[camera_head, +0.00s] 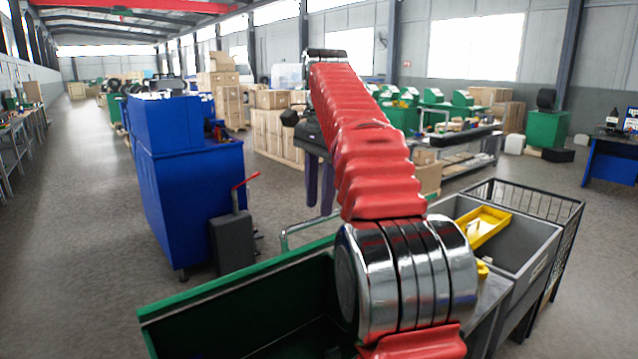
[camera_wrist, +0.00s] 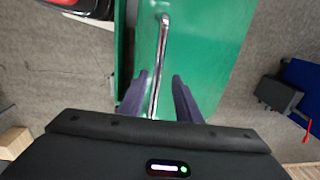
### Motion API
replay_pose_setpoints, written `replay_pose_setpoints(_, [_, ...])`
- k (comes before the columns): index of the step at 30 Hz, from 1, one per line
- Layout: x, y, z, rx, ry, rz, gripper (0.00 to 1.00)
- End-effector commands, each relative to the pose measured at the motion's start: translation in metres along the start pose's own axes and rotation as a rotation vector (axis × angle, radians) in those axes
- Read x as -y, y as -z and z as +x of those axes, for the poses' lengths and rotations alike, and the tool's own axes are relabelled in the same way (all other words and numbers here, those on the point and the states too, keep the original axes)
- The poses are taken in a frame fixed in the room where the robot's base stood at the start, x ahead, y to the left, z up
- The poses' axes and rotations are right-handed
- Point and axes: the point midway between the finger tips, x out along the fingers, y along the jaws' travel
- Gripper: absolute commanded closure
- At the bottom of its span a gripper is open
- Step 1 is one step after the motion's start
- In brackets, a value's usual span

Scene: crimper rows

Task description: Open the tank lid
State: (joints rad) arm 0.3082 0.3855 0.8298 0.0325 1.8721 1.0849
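The tank (camera_head: 240,300) is green and stands at the bottom of the head view, its near inside dark. In the wrist view a flat green panel, seemingly the lid (camera_wrist: 210,45), carries a long chrome handle (camera_wrist: 158,60). The handle (camera_head: 305,230) also shows past the tank's far green edge in the head view. I cannot tell how far the lid is raised. My gripper (camera_wrist: 160,75) is open, its two purple fingers on either side of the handle line, apart from each other. In the head view my gripper (camera_head: 321,208) points down just above the handle; contact is unclear.
A blue cabinet (camera_head: 195,190) with a dark box and red lever (camera_head: 235,235) stands to the left. A grey bin (camera_head: 525,245) with a yellow tray (camera_head: 482,226) adjoins on the right. Wooden crates (camera_head: 275,135) stand behind. Floor is free at far left.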

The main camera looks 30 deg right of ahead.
Motion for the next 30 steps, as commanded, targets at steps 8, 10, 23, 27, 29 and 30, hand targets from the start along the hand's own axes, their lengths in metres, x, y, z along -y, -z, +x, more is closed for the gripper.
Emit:
replay_pose_setpoints(8, [0.001, 0.000, -0.021, 0.000, 0.002, 0.000, 0.69])
replay_pose_setpoints(10, [0.001, 0.000, -0.025, 0.000, 0.001, 0.000, 0.69])
replay_pose_setpoints(23, [0.000, -0.001, -0.034, 0.001, 0.000, -0.001, 0.69])
replay_pose_setpoints(27, [0.000, -0.001, -0.034, 0.000, 0.001, -0.001, 0.71])
replay_pose_setpoints(29, [0.000, -0.001, -0.034, 0.000, 0.001, -0.002, 0.75])
replay_pose_setpoints(30, [0.000, -0.002, -0.034, 0.000, 0.002, -0.005, 0.78])
